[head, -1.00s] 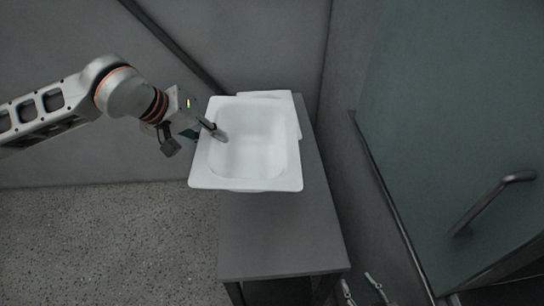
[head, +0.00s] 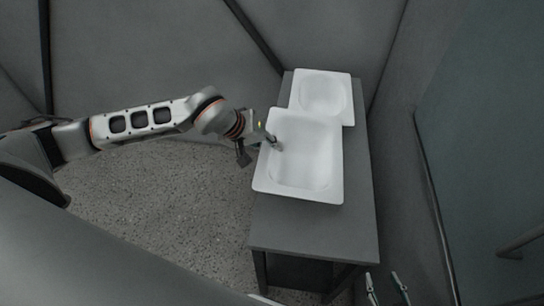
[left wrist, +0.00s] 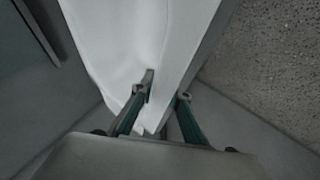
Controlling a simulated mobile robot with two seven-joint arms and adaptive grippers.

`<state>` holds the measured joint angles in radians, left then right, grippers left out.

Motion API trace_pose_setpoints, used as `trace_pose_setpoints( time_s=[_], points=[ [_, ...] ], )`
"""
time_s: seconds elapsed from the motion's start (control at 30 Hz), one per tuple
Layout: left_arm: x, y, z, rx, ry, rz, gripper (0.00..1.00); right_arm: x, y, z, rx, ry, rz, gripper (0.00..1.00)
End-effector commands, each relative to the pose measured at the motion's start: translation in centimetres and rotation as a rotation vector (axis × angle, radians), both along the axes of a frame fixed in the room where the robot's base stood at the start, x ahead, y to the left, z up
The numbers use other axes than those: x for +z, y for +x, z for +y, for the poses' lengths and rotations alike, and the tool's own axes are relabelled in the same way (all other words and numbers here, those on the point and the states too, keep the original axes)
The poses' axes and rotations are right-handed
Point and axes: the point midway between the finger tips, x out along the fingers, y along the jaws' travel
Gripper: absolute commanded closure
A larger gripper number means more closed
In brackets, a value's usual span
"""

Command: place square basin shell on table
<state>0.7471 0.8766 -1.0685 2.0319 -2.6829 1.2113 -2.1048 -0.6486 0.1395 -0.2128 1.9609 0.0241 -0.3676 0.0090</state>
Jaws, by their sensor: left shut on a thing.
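The white square basin shell (head: 300,165) is in the middle of the head view, over the dark grey table (head: 318,228). Its left rim reaches slightly past the table's left edge. I cannot tell whether its underside touches the table. My left gripper (head: 274,144) is shut on its left rim. The left wrist view shows the white shell (left wrist: 150,35) between the two fingers of that gripper (left wrist: 164,92). My right gripper (head: 386,288) shows only its fingertips at the bottom, spread apart and empty, right of the table's front end.
A second white shell (head: 325,88) with a rounded bowl lies at the table's far end, partly covered by the held one. The table's near part is bare. A grey wall and a glass panel (head: 490,130) stand to the right. Speckled floor (head: 165,200) lies left.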

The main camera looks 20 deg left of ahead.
Motion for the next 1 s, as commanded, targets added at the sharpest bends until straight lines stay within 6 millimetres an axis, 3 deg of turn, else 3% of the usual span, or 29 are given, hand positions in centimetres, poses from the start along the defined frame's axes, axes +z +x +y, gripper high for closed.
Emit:
trace_pose_setpoints(
  time_s=[0.23, 0.5, 0.73, 0.77, 0.8, 1.0],
  points=[
    [-1.2, 0.1, -0.1, -0.001, -0.002, -0.004, 1.0, 0.0, 0.0, 0.0, 0.0, 0.0, 0.0, 0.6],
    [-4.7, 0.1, -0.1, 0.0, -0.002, -0.003, 1.0, -0.1, 0.0, 0.0, 0.0, 0.0, 0.0, 0.6],
    [-5.0, 0.0, -0.1, -0.001, 0.0, 0.0, 1.0, -0.1, 0.0, 0.0, 0.0, 0.0, 0.0, 0.6],
    [-5.2, -0.1, 0.0, -0.001, 0.002, 0.005, 0.77, -0.1, 0.0, 0.0, 0.0, 0.0, 0.0, 0.6],
    [-5.2, -0.1, 0.0, 0.0, 0.002, 0.004, 0.67, -0.1, 0.0, 0.0, 0.0, 0.0, 0.0, 0.6],
    [-5.1, -0.1, 0.0, 0.0, 0.001, 0.001, 0.66, -0.1, 0.0, 0.0, -0.001, 0.0, -0.001, 0.6]
  ],
)
